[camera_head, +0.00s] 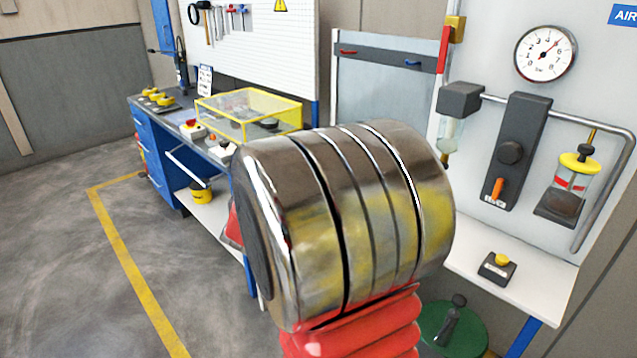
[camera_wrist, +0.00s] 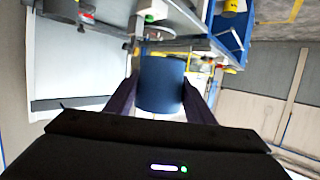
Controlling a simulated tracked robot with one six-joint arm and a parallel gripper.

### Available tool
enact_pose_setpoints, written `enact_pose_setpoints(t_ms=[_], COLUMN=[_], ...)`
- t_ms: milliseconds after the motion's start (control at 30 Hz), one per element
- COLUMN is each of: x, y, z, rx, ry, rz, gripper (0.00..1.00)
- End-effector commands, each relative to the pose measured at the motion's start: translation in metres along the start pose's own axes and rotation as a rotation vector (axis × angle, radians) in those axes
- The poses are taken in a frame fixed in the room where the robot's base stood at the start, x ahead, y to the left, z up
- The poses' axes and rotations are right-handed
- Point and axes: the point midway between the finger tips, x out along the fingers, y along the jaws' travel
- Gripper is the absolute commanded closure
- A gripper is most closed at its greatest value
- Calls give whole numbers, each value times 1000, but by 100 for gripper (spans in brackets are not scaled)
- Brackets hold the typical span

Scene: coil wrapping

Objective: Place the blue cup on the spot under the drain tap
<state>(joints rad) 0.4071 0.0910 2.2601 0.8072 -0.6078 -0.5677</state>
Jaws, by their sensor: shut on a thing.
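The blue cup (camera_wrist: 162,88) is in the wrist view, held between the two dark fingers of my gripper (camera_wrist: 163,82), one on each side of it. The cup is clear of any surface that I can make out. My gripper and the cup do not show in the head view. In the head view a clear bowl (camera_head: 451,133) hangs at the left of the pipe on the wall panel, with a small brass fitting (camera_head: 445,160) at its bottom that looks like the drain tap. The spot below it is hidden.
A white shelf (camera_head: 545,285) with a yellow-button box (camera_head: 497,267) juts out below the panel. A second bowl with a yellow collar (camera_head: 575,172) is at right. A blue workbench (camera_head: 160,172) with a yellow-framed clear case (camera_head: 248,113) stands at left. Floor is open at far left.

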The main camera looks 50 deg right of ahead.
Motion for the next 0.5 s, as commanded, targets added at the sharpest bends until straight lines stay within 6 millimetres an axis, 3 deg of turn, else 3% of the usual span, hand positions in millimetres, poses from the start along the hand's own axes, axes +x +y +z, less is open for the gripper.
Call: enact_pose_setpoints(t_ms=[33,100,267,500], x=[-4,-12,-33,-82], y=[-24,-53,-116,-203], z=[8,18,46,95], rx=[-20,-42,-92,-168], ry=[-2,-2,-3,-4], rz=[-55,-127,-290,-536], gripper=[72,72,72,72])
